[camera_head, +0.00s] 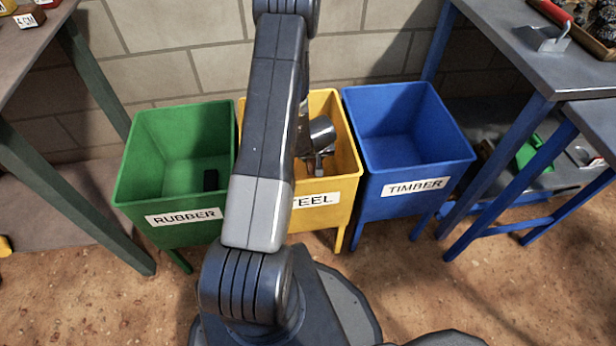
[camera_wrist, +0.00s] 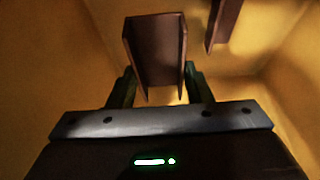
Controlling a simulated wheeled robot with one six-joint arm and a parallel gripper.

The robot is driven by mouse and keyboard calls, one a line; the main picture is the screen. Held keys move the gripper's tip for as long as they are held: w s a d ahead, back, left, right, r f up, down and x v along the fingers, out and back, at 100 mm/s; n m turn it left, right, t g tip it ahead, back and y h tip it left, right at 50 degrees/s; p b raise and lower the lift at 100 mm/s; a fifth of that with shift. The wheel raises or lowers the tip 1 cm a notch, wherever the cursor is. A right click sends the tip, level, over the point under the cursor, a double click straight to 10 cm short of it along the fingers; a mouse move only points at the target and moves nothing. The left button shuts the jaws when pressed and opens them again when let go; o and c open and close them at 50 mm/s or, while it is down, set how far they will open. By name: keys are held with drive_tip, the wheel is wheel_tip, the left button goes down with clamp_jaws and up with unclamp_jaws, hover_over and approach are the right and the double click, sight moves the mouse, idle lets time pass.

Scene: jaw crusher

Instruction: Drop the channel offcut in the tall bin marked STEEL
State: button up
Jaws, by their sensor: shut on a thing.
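The channel offcut (camera_wrist: 155,48) is a dark brown U-shaped piece in the wrist view. My gripper (camera_wrist: 160,80) is shut on it, one finger at each side. In the head view my gripper (camera_head: 318,162) is down inside the yellow bin (camera_head: 345,190), whose label reads "…EEL", its first letter hidden by my arm. In the wrist view the yellow walls (camera_wrist: 50,65) surround the offcut. The offcut cannot be made out in the head view. How far it is above the bin floor is hard to tell.
A second brown piece (camera_wrist: 222,22) shows beyond the offcut in the yellow bin. A blue bin marked TIMBER (camera_head: 390,205) stands right. Benches flank the bins, with a block wall (camera_head: 180,50) behind.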

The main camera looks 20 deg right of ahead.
sight(314, 165)
drive_tip(key=shift+f+b, duration=1.15)
drive_tip(key=shift+f, duration=1.95)
drive_tip(key=shift+f, duration=0.1)
drive_tip(key=o, duration=1.2)
drive_tip(key=shift+o, duration=0.2)
drive_tip(key=shift+r, duration=0.4)
drive_tip(key=p+v, duration=0.2)
drive_tip(key=v, duration=0.5)
drive_tip(key=shift+s+p, duration=0.15)
drive_tip(key=shift+p, duration=0.25)
drive_tip(key=shift+f, duration=0.1)
